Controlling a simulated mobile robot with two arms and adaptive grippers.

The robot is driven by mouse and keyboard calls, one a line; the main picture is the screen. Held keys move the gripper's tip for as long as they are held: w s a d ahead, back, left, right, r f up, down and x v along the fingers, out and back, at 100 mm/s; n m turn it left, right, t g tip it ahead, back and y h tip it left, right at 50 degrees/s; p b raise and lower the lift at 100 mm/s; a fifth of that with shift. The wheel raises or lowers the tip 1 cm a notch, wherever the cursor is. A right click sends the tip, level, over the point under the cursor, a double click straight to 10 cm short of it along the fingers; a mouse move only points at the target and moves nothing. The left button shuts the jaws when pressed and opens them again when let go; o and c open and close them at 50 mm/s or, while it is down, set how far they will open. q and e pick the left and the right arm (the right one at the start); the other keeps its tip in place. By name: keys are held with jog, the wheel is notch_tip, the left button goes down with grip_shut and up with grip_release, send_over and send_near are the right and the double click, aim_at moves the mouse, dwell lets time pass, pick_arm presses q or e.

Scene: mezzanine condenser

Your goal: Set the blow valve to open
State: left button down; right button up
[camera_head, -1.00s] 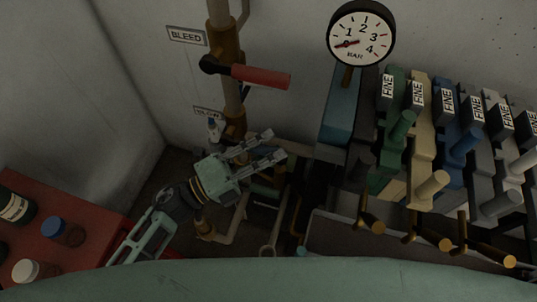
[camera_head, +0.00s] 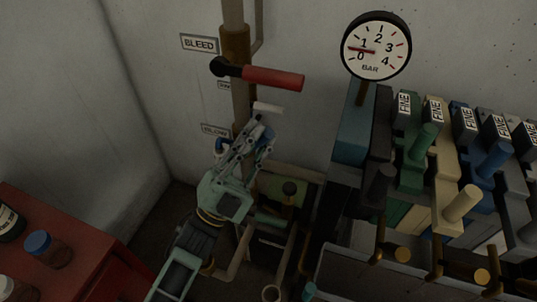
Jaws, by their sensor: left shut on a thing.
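A small plate lettered like BLOW (camera_head: 214,130) is on the wall left of the vertical pipe. Beside it, low on the pipe, is the blow valve, mostly hidden behind my left gripper; a blue piece (camera_head: 221,147) shows to its left. My left gripper (camera_head: 257,135) reaches up from below and is shut on a blue part that looks like the blow valve handle (camera_head: 263,131). The handle's exact angle is hard to tell. My right gripper is out of view.
Above are a red lever (camera_head: 272,78) by the BLEED plate (camera_head: 199,44) and a short white bar (camera_head: 268,108), close over the fingertips. A pressure gauge (camera_head: 376,46) reads between 0 and 1. Colored levered blocks (camera_head: 440,165) crowd the right; a red cabinet (camera_head: 95,250) holds jars at left.

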pick_arm(q)
jog(key=a+n+t+y, duration=0.1)
jog(key=n+y, duration=0.1)
jog(key=r+n+t+y, duration=0.1)
jog(key=n+t, duration=0.1)
jog(key=n, duration=0.1)
jog(key=a+n+t+y, duration=0.1)
jog(key=n+t+y, duration=0.1)
jog(key=shift+w+a+r+n+y+b, duration=0.3)
jog(key=shift+w+b, duration=0.1)
jog(key=shift+w+a+r+n+t+y, duration=0.1)
jog(key=shift+a+n+t+y, duration=0.25)
jog(key=shift+n+y, duration=0.55)
jog(key=shift+w+a+r+n+t+y, duration=0.15)
jog(key=shift+a+n+t+y, duration=0.2)
jog(key=shift+n+y, duration=0.6)
jog(key=shift+w+a+n+t+y, duration=0.1)
jog(key=shift+a+n+t+y, duration=0.25)
jog(key=shift+n+y, duration=0.55)
jog(key=shift+n, duration=0.25)
jog(key=c, duration=1.6)
grip_release()
jog(key=shift+o, duration=0.2)
jog(key=v, duration=1.2)
jog(key=shift+w+f, duration=0.2)
